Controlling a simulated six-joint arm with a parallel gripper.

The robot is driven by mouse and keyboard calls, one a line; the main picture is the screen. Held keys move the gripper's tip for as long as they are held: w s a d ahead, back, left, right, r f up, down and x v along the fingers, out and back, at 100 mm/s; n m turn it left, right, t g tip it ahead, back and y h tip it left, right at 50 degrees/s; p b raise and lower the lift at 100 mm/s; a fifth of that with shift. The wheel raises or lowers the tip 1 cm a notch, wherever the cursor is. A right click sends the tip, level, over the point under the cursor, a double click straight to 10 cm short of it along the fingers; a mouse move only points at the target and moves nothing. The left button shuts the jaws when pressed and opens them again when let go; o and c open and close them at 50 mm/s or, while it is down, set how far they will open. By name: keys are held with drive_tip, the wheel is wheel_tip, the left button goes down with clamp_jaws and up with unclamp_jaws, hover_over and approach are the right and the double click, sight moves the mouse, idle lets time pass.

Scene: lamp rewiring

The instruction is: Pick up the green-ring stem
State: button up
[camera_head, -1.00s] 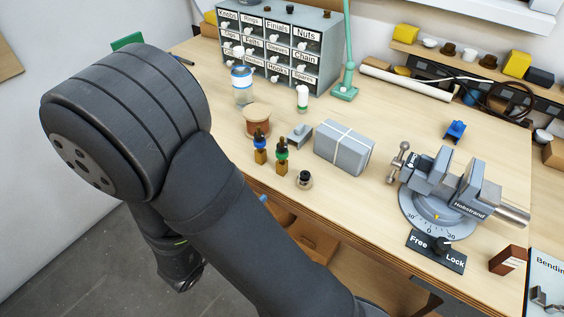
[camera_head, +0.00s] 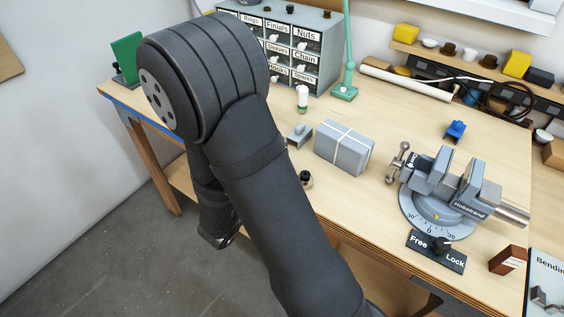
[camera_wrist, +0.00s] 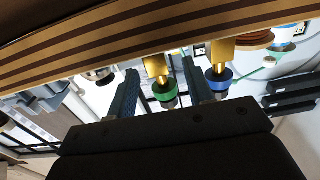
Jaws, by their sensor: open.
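In the wrist view, which looks upside down, the green-ring stem (camera_wrist: 163,87) has a brass block and a green collar. It lines up in the gap between the two fingers of my gripper (camera_wrist: 160,68). The fingers are apart and hold nothing. The stem seems to lie beyond the fingertips, but I cannot tell the distance. A like stem with a blue ring (camera_wrist: 218,78) is just right of the right finger. In the head view my arm hides both stems, and my fingers cannot be made out there.
The bench edge (camera_wrist: 150,38) crosses the wrist view close to the fingers. In the head view, a grey strapped box (camera_head: 344,148), a grey bracket (camera_head: 299,135), a white-capped bottle (camera_head: 302,98) and a vise (camera_head: 445,190) stand on the bench. A labelled drawer cabinet (camera_head: 305,50) is behind.

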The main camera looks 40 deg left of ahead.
drive_tip(key=shift+w+d, duration=0.1)
drive_tip(key=shift+w, duration=2.25)
clamp_jaws()
